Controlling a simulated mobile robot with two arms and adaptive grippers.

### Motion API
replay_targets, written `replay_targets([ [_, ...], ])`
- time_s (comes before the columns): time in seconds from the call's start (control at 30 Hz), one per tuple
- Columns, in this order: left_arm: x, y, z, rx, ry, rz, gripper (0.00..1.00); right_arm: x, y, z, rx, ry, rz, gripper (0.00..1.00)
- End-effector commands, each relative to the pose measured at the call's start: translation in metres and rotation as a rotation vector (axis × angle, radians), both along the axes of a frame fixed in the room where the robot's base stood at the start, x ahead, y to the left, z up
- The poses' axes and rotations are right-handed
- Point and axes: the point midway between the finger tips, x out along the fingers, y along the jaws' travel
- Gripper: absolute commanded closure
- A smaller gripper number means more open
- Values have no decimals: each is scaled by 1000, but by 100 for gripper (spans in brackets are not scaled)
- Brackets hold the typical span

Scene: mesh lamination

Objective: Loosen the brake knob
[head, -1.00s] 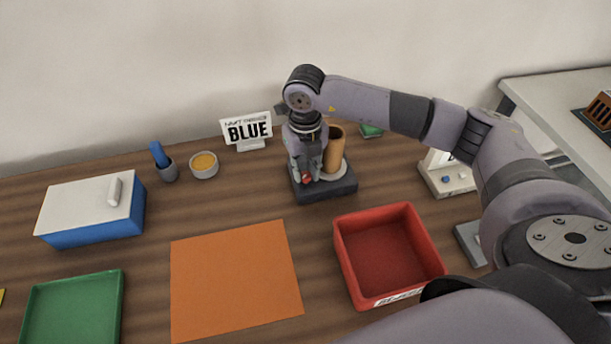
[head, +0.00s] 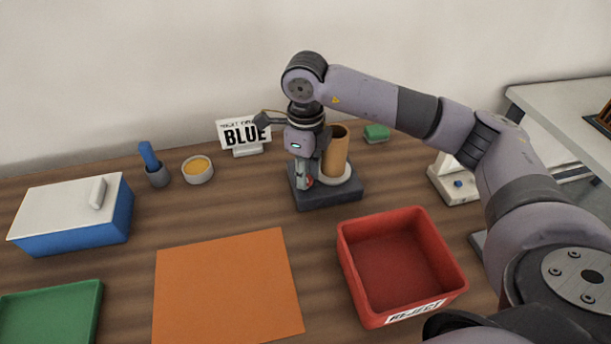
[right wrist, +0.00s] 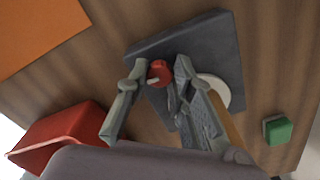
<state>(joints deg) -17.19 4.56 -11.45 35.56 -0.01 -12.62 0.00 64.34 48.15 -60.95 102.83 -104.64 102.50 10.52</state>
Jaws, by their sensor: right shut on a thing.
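The brake knob is small and red; it shows in the right wrist view (right wrist: 159,73) between my fingers, and in the head view (head: 307,182) partly hidden by them. It sits at the front of a dark grey base (head: 335,196) that carries a tan upright roll (head: 336,153) on a pale round disc. My right gripper (head: 304,180) points down over the base and is shut on the knob; it also shows in the right wrist view (right wrist: 159,76). My left gripper is in neither view.
A red reject bin (head: 352,262) stands in front of the base. An orange sheet (head: 225,290) lies left of it. A "BLUE" sign (head: 235,131), a bowl (head: 198,173) and a blue-handled tool in a cup (head: 149,156) stand behind. A small green block (head: 376,132) lies behind right.

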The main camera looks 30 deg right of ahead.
Motion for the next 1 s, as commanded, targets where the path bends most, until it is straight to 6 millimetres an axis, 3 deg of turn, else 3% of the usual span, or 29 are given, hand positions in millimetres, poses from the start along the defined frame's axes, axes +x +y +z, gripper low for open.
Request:
replay_targets([
  [0.6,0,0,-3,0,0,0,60,1,0,2,0,-4,37,100],
  [0.63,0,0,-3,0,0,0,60,1,0,2,0,-4,37,76],
  [0.9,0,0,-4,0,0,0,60,0,0,1,0,-1,37,58],
  [1.0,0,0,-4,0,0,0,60,0,0,1,0,-1,37,58],
])
